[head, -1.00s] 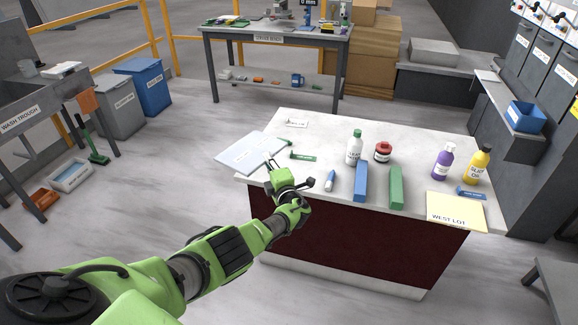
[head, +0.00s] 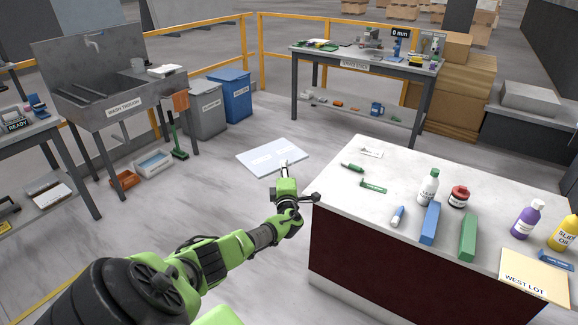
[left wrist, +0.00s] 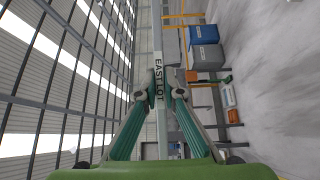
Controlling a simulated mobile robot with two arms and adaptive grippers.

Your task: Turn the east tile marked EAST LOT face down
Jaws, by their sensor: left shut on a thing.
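The east tile (head: 258,156) is a thin pale blue-white plate with faint pale marks on its visible side. My left gripper (head: 285,170) is shut on its near right edge and holds it in the air, clear of the slab's left side, with the floor behind it. The stone slab (head: 400,160) has a pale top. My right gripper is not in view.
On the slab stand a white bottle (head: 428,187), a red-lidded jar (head: 459,196), and blue (head: 430,223) and green (head: 468,237) blocks. The yellowish WEST LOT tile (head: 535,275) lies at the near right. Bins (head: 205,110) stand beyond the tile.

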